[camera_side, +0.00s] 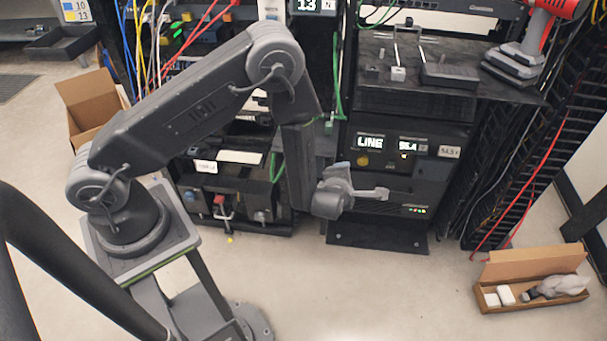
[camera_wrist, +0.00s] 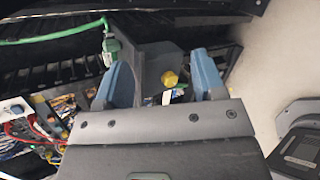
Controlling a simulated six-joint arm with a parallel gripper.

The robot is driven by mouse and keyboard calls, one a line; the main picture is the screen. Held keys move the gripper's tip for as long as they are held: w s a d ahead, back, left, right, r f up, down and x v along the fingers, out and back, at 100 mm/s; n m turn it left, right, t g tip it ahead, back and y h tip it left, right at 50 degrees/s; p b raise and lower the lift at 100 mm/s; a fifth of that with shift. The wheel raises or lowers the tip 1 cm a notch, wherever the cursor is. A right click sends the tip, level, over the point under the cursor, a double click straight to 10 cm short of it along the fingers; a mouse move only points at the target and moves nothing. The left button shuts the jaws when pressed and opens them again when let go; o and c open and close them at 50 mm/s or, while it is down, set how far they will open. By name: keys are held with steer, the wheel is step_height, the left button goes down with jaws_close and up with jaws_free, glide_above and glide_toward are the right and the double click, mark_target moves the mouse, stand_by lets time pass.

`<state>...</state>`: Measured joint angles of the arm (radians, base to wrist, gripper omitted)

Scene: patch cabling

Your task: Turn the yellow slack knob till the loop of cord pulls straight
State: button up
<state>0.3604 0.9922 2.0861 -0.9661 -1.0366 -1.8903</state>
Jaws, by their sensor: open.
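The yellow knob (camera_side: 363,159) shows in the side view on the dark panel below the lit displays, up and right of my wrist. In the wrist view a round yellow knob (camera_wrist: 170,78) appears between my two blue fingers, nearer the right one. My gripper (camera_wrist: 163,68) is open, with nothing between the fingertips that I can see held. In the side view my gripper (camera_side: 365,183) is in front of the rack, below the yellow knob. A green cord (camera_wrist: 50,37) runs from the left to a green plug (camera_wrist: 110,47) in the wrist view. I cannot tell whether it is the task's loop.
A shelf (camera_side: 440,75) with tools and a red drill (camera_side: 530,40) juts out above the panel. Red cables (camera_side: 520,190) hang at the right. An open cardboard box (camera_side: 530,285) lies on the floor at right. The floor in front of the rack is clear.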

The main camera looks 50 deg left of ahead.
steer(key=s+a+f+n+t+y, duration=0.2)
steer(key=s+a+f+n+y, duration=0.35)
steer(key=s+f, duration=0.55)
steer(key=x, duration=1.4)
steer(key=shift+a+r+m, duration=0.2)
steer(key=shift+r+m, duration=0.15)
steer(key=shift+r, duration=0.15)
steer(key=shift+y, duration=0.25)
steer(key=c, duration=0.9)
